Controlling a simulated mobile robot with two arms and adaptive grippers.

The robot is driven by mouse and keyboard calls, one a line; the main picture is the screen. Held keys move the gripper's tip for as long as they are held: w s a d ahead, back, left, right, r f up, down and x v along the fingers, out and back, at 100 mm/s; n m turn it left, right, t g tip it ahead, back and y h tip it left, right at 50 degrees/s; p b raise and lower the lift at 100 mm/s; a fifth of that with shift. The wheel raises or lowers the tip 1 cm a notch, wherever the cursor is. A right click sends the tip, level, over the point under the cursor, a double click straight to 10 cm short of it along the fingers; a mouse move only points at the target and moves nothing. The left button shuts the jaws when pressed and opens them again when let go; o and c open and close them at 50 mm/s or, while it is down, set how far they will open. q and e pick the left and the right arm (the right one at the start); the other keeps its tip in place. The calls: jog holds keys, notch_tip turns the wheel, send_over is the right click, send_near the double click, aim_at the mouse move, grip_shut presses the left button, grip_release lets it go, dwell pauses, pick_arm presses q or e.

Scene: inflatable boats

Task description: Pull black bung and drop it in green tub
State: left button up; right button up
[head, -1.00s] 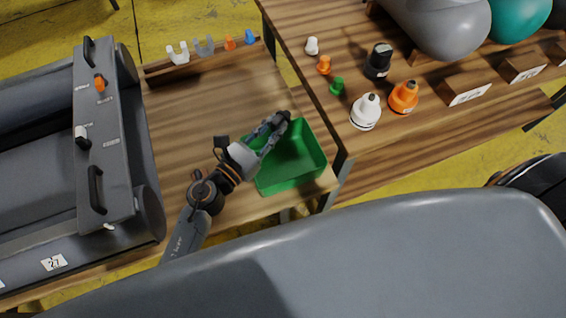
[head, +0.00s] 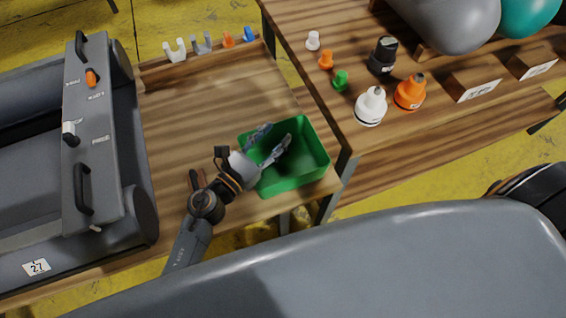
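The green tub (head: 312,168) stands on the wooden workbench, near its right edge. My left gripper (head: 275,138) is over the tub, its two fingers spread apart with nothing visible between them. No small black bung shows in the tub; the gripper and the tub's near wall hide part of its inside. My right gripper is not in view.
A grey boat section (head: 95,150) with handles and an orange knob lies at left. A rack (head: 160,70) of small coloured clips is at the back. The right bench (head: 300,20) holds bungs and white, orange and black valves. A grey tube (head: 380,255) crosses the foreground.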

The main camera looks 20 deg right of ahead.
pick_arm(q)
jog(key=v, duration=1.2)
dwell(0.4)
